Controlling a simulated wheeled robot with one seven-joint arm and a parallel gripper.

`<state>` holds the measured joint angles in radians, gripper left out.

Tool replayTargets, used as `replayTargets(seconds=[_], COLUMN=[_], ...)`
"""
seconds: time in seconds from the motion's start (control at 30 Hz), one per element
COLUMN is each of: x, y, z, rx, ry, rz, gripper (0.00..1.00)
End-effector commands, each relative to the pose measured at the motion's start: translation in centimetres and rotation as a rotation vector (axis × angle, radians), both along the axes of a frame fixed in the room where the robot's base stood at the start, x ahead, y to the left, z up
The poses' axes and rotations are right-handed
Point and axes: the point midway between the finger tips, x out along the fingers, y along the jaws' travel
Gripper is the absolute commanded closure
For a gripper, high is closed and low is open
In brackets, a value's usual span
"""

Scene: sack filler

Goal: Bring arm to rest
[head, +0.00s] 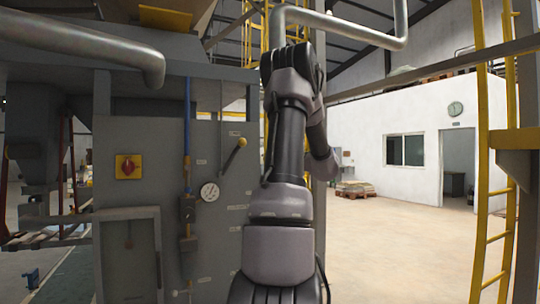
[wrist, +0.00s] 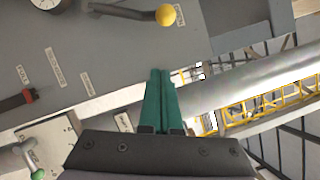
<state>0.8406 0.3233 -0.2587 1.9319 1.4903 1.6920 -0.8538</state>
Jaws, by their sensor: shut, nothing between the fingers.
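My gripper (wrist: 160,75) shows in the wrist view with its two green fingers pressed together and nothing between them. It is in front of a grey panel and apart from the lever as seen there. In the head view my arm stands raised in the middle, and its fingers cannot be made out. A lever with a yellow knob (wrist: 166,15) is at the top of the wrist view. In the head view the yellow-tipped lever (head: 235,153) slants up on the grey panel (head: 140,140), left of my arm.
A grey pipe (head: 80,40) juts out at upper left. A yellow ladder (head: 495,190) stands at right. Open floor (head: 390,255) lies right of my arm, with a loaded pallet (head: 355,190) behind.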

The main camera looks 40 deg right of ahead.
Motion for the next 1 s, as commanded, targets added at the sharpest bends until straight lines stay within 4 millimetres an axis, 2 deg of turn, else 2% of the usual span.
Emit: replayTargets(seconds=[0.57, 0.67, 0.77, 0.87, 1.0], x=[-0.1, 0.2, 1.0, 1.7, 1.0], y=[0.0, 1.0, 4.5, 10.9, 21.8], z=[0.0, 0.1, 0.5, 0.7, 0.1], rx=[0.0, -0.003, -0.019, -0.055, -0.155], ry=[0.0, 0.012, 0.053, 0.134, 0.29], rz=[0.0, 0.02, 0.087, 0.204, 0.398], gripper=[1.0, 1.0, 1.0, 1.0, 1.0])
